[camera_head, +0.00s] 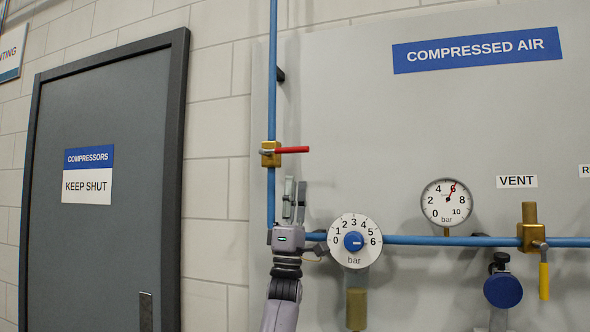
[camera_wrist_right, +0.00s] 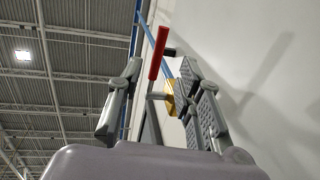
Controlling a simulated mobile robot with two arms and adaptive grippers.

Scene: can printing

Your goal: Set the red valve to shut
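The red valve has a brass body (camera_head: 267,160) on the vertical blue pipe and a red lever (camera_head: 292,150). The lever points right, level and crosswise to the pipe. My right gripper (camera_head: 294,184) is below the lever with its fingers pointing up, apart from it in the head view. In the right wrist view my right gripper (camera_wrist_right: 163,72) is open, and the red lever (camera_wrist_right: 159,53) shows beyond and between the fingers, with the brass body (camera_wrist_right: 170,97) near the right finger. Nothing is held. My left gripper is not in view.
A blue pipe (camera_head: 450,241) runs along the grey panel (camera_head: 340,120). A regulator dial (camera_head: 341,257) is close right of my gripper. A pressure gauge (camera_head: 432,212), a yellow vent lever (camera_head: 544,281) and a grey door (camera_head: 120,240) stand farther off.

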